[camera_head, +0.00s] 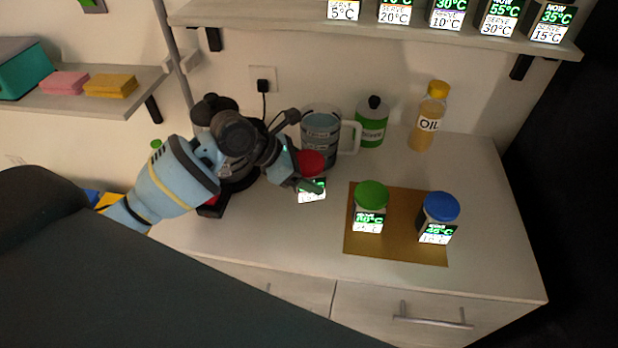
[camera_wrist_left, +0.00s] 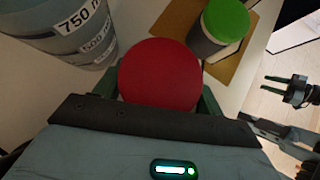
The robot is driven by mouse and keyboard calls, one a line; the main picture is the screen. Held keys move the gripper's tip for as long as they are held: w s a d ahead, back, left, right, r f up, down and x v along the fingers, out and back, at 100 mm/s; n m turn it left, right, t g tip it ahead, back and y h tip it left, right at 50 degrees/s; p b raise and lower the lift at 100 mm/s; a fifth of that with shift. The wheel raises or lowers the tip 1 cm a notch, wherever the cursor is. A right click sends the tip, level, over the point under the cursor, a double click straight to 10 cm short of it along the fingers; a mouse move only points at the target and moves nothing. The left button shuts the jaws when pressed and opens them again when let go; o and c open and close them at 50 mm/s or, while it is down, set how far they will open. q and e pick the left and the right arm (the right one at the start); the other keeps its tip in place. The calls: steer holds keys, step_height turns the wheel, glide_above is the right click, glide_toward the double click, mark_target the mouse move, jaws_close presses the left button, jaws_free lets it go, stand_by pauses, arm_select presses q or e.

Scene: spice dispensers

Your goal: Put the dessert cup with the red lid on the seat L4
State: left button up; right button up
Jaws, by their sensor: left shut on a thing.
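The dessert cup with the red lid (camera_head: 311,163) is at my left gripper (camera_head: 308,186), in the middle of the head view. The gripper is shut on it, with fingers across its body below the lid. Its lit label shows below the fingers; I cannot tell if its base touches the counter. In the left wrist view, the red lid (camera_wrist_left: 158,75) fills the space between the green-edged fingers. My right gripper (camera_wrist_left: 290,91) shows small at the right of that view, its two fingers apart and empty. I can read no seat marked L4.
A green-lidded cup (camera_head: 370,196) and a blue-lidded cup (camera_head: 440,208) stand on a brown mat (camera_head: 395,248). A measuring jug (camera_head: 320,125), a green-labelled container (camera_head: 372,125) and an oil bottle (camera_head: 430,118) stand behind. A shelf (camera_head: 400,35) above bears several lit temperature displays. The front counter is clear.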

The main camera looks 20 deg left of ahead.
arm_select(q)
steer(key=shift+w+a+f, duration=0.15)
steer(key=shift+w+f, duration=0.05)
steer(key=shift+w, duration=0.2)
step_height(320, 180, down, 3)
steer(key=shift+f+b, duration=0.1)
steer(key=shift+b, duration=0.3)
arm_select(e)
steer(key=shift+s+a+f, duration=0.1)
steer(key=shift+s+f, duration=0.3)
steer(key=shift+f, duration=0.1)
steer(key=shift+w+r, duration=0.1)
steer(key=shift+r, duration=0.05)
arm_select(q)
steer(key=o, duration=1.2)
steer(key=shift+o, duration=0.2)
